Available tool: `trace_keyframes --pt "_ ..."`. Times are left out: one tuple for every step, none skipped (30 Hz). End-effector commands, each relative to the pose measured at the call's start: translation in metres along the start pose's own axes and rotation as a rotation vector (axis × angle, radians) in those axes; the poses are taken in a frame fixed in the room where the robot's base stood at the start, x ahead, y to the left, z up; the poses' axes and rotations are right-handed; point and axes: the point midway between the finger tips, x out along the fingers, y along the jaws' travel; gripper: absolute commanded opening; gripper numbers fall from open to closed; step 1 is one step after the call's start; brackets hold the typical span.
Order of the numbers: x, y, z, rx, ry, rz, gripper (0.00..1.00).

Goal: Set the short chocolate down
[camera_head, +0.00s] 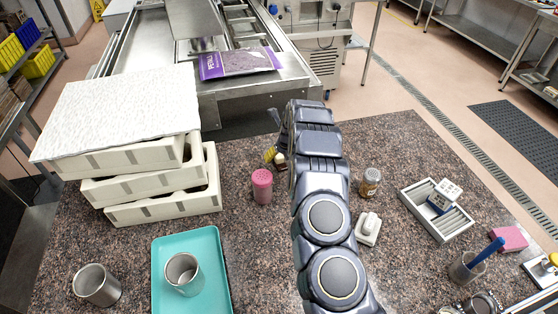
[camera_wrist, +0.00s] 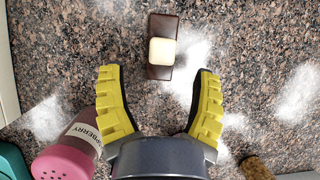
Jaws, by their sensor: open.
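A small cream-coloured block (camera_wrist: 162,51) sits on or over a dark brown bar (camera_wrist: 163,25) on the speckled counter, ahead of my gripper in the wrist view. In the head view the cream block (camera_head: 279,159) shows small beside my arm. I cannot tell for certain which piece is the short chocolate. My gripper (camera_wrist: 158,75) is open, its yellow fingers wide apart on either side of the bar's near end. Nothing is held between the fingers. In the head view one yellow finger (camera_head: 270,155) shows; the rest is hidden behind my arm.
A pink-lidded shaker (camera_head: 262,186) stands close by, and shows left of my gripper in the wrist view (camera_wrist: 68,160). Stacked moulds (camera_head: 150,180) stand left, a teal tray (camera_head: 215,250) with a metal cup in front. A spice jar (camera_head: 370,182) and white box (camera_head: 435,222) stand right.

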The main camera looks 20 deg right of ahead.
Motion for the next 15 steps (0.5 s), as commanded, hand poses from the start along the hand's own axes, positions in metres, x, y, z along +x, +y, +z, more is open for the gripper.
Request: trace_keyframes --pt "0.009 -0.002 -0.002 0.002 0.003 -0.002 0.64" --pt "0.013 -0.003 -0.003 0.001 0.003 -0.002 0.64" --pt "0.018 -0.003 -0.003 0.001 0.003 -0.002 0.64" --pt "0.021 -0.003 -0.002 0.002 0.003 -0.001 0.64" --pt "0.024 -0.003 -0.002 0.002 0.004 -0.001 0.64" --pt "0.027 -0.003 -0.002 0.001 0.004 -0.001 0.64" --pt "0.029 -0.002 -0.002 0.000 0.004 -0.001 0.64" --pt "0.031 -0.002 -0.002 0.000 0.003 0.000 0.64" --pt "0.032 -0.002 -0.002 -0.001 0.003 0.000 0.64" --pt "0.033 -0.002 -0.002 -0.001 0.002 0.000 0.64" --pt "0.033 -0.002 -0.002 0.000 0.002 0.001 0.64" --pt "0.033 -0.002 -0.002 0.000 0.002 0.001 0.64" --pt "0.033 -0.002 -0.002 0.000 0.002 0.001 0.64" --pt "0.033 -0.002 -0.001 0.000 0.001 0.001 0.64" --pt "0.033 -0.002 -0.001 0.000 0.001 0.001 0.64"
